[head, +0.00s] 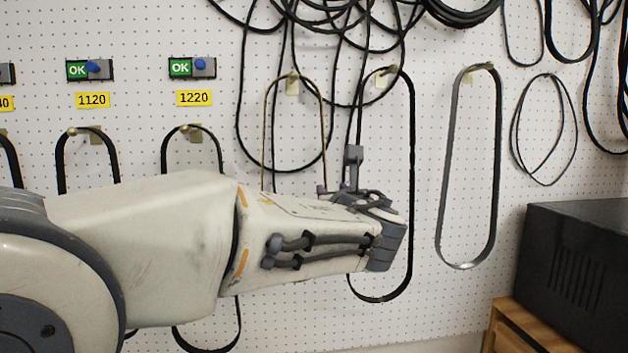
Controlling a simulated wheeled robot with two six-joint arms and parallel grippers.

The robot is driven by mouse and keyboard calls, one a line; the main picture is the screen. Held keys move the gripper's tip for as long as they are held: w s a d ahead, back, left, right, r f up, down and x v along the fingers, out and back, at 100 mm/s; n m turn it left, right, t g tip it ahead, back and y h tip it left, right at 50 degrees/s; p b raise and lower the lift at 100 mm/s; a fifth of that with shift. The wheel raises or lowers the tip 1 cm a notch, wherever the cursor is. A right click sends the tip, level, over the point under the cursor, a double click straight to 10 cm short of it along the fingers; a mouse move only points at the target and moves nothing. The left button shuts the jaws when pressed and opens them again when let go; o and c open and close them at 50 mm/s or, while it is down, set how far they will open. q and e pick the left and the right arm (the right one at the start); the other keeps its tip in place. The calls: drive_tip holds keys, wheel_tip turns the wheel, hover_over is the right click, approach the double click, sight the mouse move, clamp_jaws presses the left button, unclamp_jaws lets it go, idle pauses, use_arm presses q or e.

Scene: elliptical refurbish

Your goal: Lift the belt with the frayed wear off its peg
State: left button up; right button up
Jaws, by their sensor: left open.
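Several belts hang on pegs on the white pegboard. A black belt (412,150) hangs from a peg (384,76); its right edge looks slightly rough, but I cannot be sure that this is fraying. To its left hangs a thin tan-brown belt (266,125), its lower part hidden by my arm. To its right hangs a grey belt (499,150), whole in view. My left gripper (353,168) is open and empty in front of the black belt's left strand, below its peg. One finger shows upright; the arm hides the rest. I cannot tell whether it touches the belt. My right gripper is not in view.
Belts under yellow labels 1120 (92,100) and 1220 (194,98) hang at the left, with green OK tags above. Loose black cables (330,18) loop down from the top near the pegs. A dark box (575,275) stands at the lower right on a wooden piece (525,330).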

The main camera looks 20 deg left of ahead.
sight(326, 183)
use_arm(q)
drive_tip(key=p+x, duration=0.4)
drive_tip(key=x, duration=0.4)
drive_tip(key=shift+w+a, duration=0.1)
drive_tip(key=shift+w+a+f, duration=0.15)
drive_tip(key=shift+w, duration=0.2)
drive_tip(key=shift+c, duration=0.3)
clamp_jaws()
idle(0.7)
